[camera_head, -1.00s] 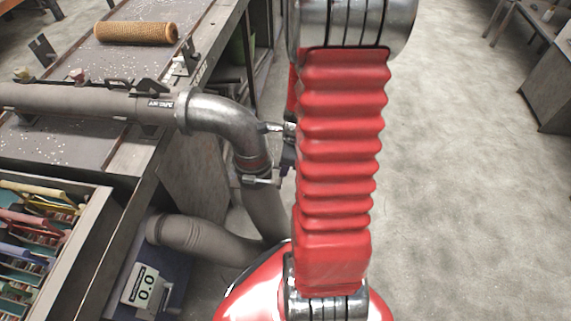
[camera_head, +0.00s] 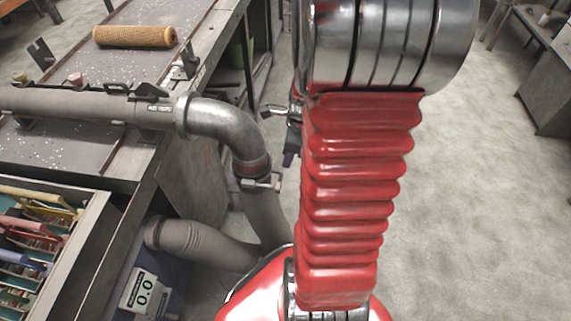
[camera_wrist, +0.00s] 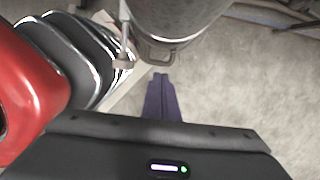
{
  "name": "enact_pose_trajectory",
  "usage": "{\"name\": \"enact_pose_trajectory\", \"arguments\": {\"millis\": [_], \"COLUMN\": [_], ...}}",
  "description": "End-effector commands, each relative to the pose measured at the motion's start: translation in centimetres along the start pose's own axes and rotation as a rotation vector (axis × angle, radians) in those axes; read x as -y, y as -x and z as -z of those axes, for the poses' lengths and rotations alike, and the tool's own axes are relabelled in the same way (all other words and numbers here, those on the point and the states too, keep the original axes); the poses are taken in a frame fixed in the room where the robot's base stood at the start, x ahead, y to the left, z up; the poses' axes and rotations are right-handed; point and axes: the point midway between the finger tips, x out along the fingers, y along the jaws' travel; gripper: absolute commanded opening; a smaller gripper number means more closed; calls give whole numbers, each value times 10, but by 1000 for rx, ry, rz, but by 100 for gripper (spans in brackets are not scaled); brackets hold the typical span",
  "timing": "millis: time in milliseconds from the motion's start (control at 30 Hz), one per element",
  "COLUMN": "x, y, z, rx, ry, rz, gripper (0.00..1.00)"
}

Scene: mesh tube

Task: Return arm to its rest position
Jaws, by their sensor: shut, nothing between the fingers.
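My arm, with its red ribbed sleeve and metal joint, rises through the middle of the head view. My gripper shows in the wrist view (camera_wrist: 161,82) as two dark purple fingers pressed together, with nothing between them. In the head view only a small part of my gripper (camera_head: 289,158) shows at the arm's left edge; the rest is hidden behind the arm. In the wrist view the fingertips lie just below a grey metal pipe with a clamp latch (camera_wrist: 160,54). I cannot tell whether they touch it.
A metal elbow pipe (camera_head: 228,125) runs from the bench and bends down left of my arm. A brown mesh tube (camera_head: 135,37) lies on the bench tray. Floor on the right is clear.

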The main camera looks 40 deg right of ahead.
Motion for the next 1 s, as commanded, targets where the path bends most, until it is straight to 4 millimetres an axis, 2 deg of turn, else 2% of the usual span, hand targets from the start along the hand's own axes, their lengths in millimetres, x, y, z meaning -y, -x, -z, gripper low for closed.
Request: {"name": "enact_pose_trajectory", "arguments": {"millis": [767, 867, 1000], "x": [0, 0, -4], "y": [5, 4, 4], "z": [-3, -3, -2], "rx": [1, 1, -2], "ry": [16, 58, 197], "rz": [0, -2, -17], "gripper": [0, 0, 0]}}
